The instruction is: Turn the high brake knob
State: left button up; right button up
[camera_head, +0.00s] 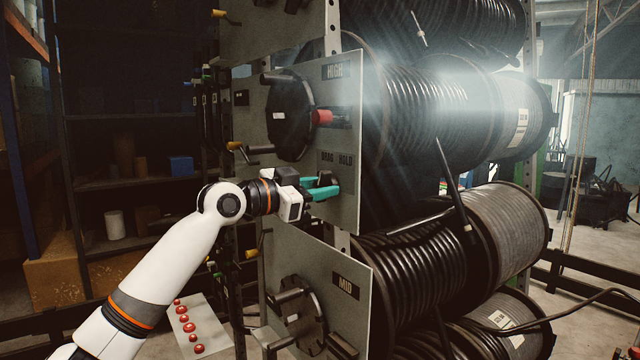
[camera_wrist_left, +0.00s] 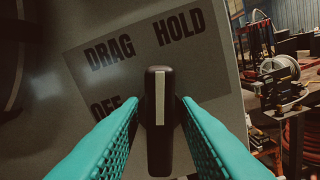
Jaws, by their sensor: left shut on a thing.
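The high brake knob (camera_wrist_left: 159,120) is a black elongated handle with a pale stripe, on a grey panel below the HIGH label. In the left wrist view it stands upright between the teal fingers, its stripe pointing up between the words DRAG and HOLD. In the head view the knob (camera_head: 328,179) is partly hidden by the fingers. My left gripper (camera_head: 325,192) is shut on the knob; its fingers also show in the left wrist view (camera_wrist_left: 158,128). My right gripper is not in view.
A red handle (camera_head: 322,117) and a dark round crank disc (camera_head: 290,115) sit above the knob. The MUD panel (camera_head: 345,285) is below. Large hose reels (camera_head: 430,110) stand to the right. Shelves (camera_head: 130,185) stand at the left.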

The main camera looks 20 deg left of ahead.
pick_arm(q)
jog(key=n+p, duration=0.2)
jog(key=n, duration=0.3)
jog(key=shift+r+n+p, duration=0.1)
jog(key=shift+n+p, duration=0.2)
jog(key=shift+p, duration=0.1)
jog(key=shift+n+p, duration=1)
jog(key=shift+n, duration=0.9)
jog(key=o, duration=0.6)
jog(key=shift+b+v, duration=2.6)
jog(key=shift+v, duration=3.4)
